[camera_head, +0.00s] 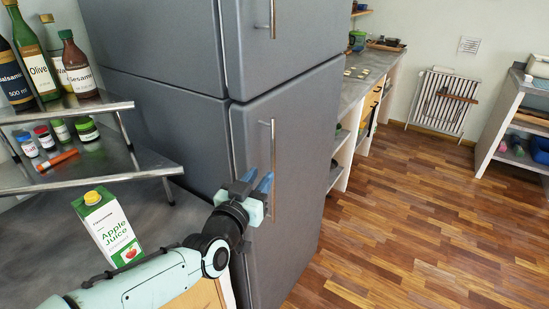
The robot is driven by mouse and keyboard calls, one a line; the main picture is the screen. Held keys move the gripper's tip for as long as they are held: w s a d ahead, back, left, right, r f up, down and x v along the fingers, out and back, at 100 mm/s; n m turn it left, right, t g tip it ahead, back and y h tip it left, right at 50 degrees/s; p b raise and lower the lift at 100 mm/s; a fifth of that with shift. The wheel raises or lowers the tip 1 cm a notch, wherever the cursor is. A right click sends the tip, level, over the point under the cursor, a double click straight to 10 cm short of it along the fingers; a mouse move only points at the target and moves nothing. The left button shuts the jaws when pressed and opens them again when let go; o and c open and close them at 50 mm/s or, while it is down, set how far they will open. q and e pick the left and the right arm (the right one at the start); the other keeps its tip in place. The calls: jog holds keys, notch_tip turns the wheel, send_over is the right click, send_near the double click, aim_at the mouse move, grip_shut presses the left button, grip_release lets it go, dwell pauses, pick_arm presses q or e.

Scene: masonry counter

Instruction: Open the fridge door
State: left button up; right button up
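The grey fridge (160,60) stands in the middle of the head view, with an upper door (300,35) and a lower door (300,120). Both doors look shut. The upper door has a vertical metal bar handle (272,15). The lower door has a longer vertical bar handle (273,145) near its left edge. My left gripper (257,178) is in front of the lower door, close to the lower half of this handle. Its blue-tipped fingers are apart, with nothing visible between them. I cannot tell whether a finger touches the handle. My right gripper is out of view.
An apple juice carton (108,230) stands on the grey counter (50,225), close to my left arm. A metal two-tier rack (100,178) with bottles and spice jars is at the left. Wooden floor (420,220) right of the fridge is clear. Shelves (510,120) stand far right.

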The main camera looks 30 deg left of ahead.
aim_at(272, 161)
pick_arm(q)
jog(key=w, duration=0.5)
jog(key=w+a+p, duration=0.1)
jog(key=w, duration=0.2)
jog(key=shift+w, duration=0.25)
grip_shut()
